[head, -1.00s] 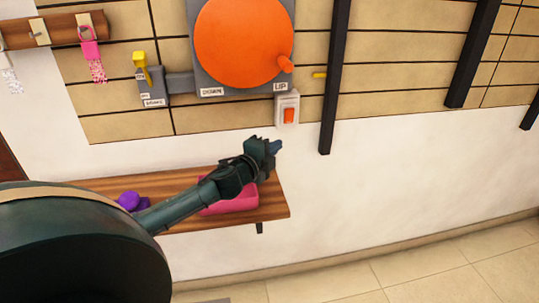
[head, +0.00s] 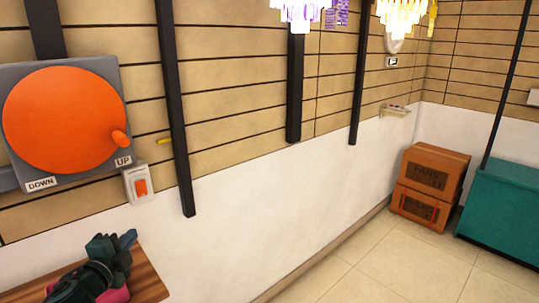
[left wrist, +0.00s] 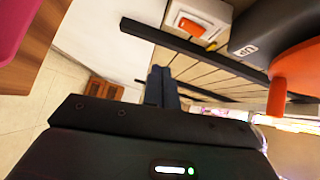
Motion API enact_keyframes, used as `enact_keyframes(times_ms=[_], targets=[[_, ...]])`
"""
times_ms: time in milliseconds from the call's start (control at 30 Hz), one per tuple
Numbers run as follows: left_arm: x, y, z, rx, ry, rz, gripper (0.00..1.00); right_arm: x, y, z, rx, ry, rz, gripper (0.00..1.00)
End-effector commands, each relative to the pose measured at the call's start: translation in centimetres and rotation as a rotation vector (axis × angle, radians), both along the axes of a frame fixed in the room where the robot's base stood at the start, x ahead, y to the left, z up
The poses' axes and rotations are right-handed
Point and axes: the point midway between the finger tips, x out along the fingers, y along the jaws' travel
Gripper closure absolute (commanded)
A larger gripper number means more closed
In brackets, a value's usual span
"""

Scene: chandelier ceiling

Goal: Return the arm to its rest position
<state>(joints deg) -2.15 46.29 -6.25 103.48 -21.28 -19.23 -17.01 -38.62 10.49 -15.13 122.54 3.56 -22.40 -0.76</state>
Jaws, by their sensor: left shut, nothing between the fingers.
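My left gripper (head: 126,240) is at the lower left of the head view, above the wooden shelf (head: 148,283). Its fingers are shut with nothing between them. In the left wrist view the shut fingers (left wrist: 161,88) point away from the camera, apart from the wall. Part of the pink object (head: 116,294) on the shelf shows below my gripper; the rest is hidden. My right gripper is in neither view.
An orange wheel (head: 60,120) with UP and DOWN labels is on the left wall. An orange switch (head: 140,187) is below it. Stacked cardboard boxes (head: 430,175) and a teal chest (head: 505,215) stand at the right. The tiled floor (head: 370,262) is clear.

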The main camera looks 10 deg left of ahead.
Motion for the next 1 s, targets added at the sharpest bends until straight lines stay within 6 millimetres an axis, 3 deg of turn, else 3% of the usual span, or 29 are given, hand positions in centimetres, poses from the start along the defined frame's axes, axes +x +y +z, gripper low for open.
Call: enact_keyframes(times_ms=[167, 300, 433, 600, 767, 1000], targets=[[-4.2, -5.8, -6.5, -0.280, 0.140, -0.019, 1.00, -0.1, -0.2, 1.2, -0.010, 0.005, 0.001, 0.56], [-10.5, -12.7, -11.9, -0.623, 0.298, 0.003, 1.00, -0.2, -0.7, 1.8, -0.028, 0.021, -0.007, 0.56], [-16.6, -18.8, -14.6, -0.938, 0.430, 0.067, 1.00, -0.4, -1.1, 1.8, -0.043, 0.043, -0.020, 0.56], [-22.2, -24.2, -15.3, -1.244, 0.539, 0.165, 1.00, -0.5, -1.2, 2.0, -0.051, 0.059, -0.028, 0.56], [-24.2, -26.1, -15.3, -1.362, 0.575, 0.210, 1.00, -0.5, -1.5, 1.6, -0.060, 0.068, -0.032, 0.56], [-24.2, -26.1, -15.3, -1.362, 0.575, 0.210, 1.00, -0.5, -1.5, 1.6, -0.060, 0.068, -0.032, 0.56]])
